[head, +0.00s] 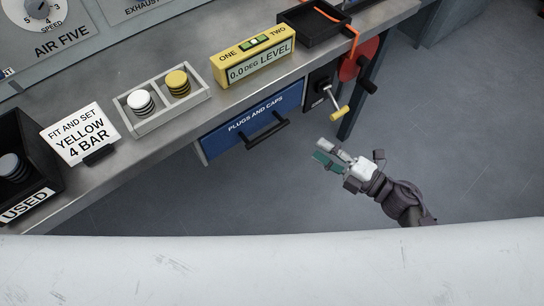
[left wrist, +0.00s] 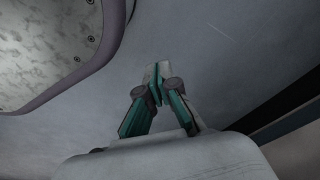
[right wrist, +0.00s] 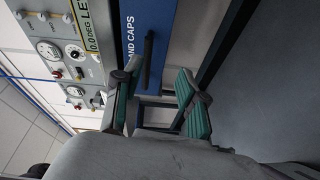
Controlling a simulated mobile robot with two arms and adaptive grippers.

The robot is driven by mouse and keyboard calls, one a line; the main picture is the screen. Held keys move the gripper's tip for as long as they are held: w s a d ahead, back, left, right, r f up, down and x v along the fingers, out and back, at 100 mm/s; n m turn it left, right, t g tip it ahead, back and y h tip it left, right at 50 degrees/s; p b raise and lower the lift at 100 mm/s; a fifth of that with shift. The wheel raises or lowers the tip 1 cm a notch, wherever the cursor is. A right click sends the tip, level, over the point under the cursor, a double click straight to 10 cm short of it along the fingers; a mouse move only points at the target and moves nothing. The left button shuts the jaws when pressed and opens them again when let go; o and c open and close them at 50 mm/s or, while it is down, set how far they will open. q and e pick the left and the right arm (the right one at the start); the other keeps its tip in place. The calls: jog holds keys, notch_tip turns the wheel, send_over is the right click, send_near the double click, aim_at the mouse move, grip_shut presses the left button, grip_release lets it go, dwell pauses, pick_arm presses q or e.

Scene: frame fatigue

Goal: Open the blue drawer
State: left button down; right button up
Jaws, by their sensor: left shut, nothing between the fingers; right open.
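The blue drawer (head: 222,139) sits under the front edge of the steel bench, labelled PLUGS AND CAPS. Its front looks closed, with no opening visible. Its dark bar handle (head: 267,132) stands out from the front. My right gripper (head: 327,152) is open and empty, to the right of the handle and apart from it. In the right wrist view the handle (right wrist: 148,62) shows ahead of the right gripper (right wrist: 157,98), its lower end lined up between the spread fingers. My left gripper (left wrist: 157,84) is shut and empty in the left wrist view; the head view does not show it.
A crank with a yellow knob (head: 340,112) and a red disc (head: 358,62) hang right of the drawer, near my right gripper. A yellow level (head: 255,57) and a tray of discs (head: 150,124) stand on the bench above. The floor in front is clear.

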aim_at(268, 132)
jog(key=w+a+n, duration=0.1)
jog(key=a, duration=0.3)
jog(key=w+a+r+n+g+y, duration=0.1)
jog(key=w+a, duration=0.1)
jog(key=a, duration=0.3)
jog(key=w+a+n, duration=0.1)
jog(key=w+a, duration=0.1)
jog(key=a, duration=0.2)
jog(key=shift+a+r+g+y, duration=0.35)
jog(key=shift+a+g+y, duration=0.05)
jog(key=shift+c, duration=0.3)
grip_shut()
